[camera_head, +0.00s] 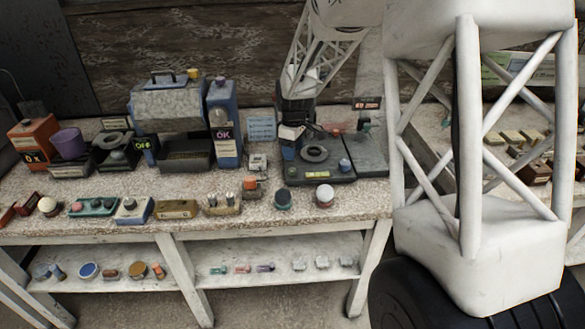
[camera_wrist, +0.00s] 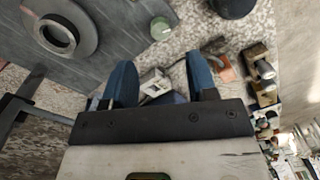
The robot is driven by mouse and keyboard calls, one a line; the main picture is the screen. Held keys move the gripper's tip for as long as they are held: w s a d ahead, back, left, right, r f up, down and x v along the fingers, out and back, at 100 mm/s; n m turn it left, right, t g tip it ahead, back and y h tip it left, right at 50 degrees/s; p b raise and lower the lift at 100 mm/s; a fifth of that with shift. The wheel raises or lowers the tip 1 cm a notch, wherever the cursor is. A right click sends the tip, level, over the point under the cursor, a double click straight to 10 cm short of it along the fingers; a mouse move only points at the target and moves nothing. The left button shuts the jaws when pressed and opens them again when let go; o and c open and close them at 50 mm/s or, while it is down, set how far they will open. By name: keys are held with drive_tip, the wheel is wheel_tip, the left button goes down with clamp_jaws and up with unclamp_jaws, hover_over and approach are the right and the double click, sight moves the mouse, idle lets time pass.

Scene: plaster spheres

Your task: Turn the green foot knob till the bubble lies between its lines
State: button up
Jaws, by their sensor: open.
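The green knob (camera_wrist: 160,28) shows in the wrist view as a small pale-green cylinder beside the edge of a grey slab. The slab belongs to a dark low instrument (camera_head: 340,178) with a grey ring (camera_head: 315,154) on top; slab (camera_wrist: 105,62) and ring (camera_wrist: 62,33) also show in the wrist view. A yellow-green strip (camera_head: 322,172) on its front may be the bubble vial; bubble and lines are too small to read. My gripper (camera_head: 291,150) is at the instrument's left side. In the wrist view its blue fingers (camera_wrist: 161,75) are apart and empty, with the knob beyond their tips.
A small white box (camera_head: 257,162) stands left of the instrument; an orange block (camera_head: 250,183) is in front of it. A dark-topped round piece (camera_head: 283,200) and a white-topped one (camera_head: 324,196) stand near the front edge. A blue machine (camera_head: 223,125) rises at left.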

sight(292, 169)
drive_tip(key=shift+s+a+f, duration=0.1)
drive_tip(key=shift+f, duration=3.6)
drive_tip(key=c, duration=0.9)
drive_tip(key=shift+c, duration=0.2)
drive_tip(key=shift+m, duration=0.5)
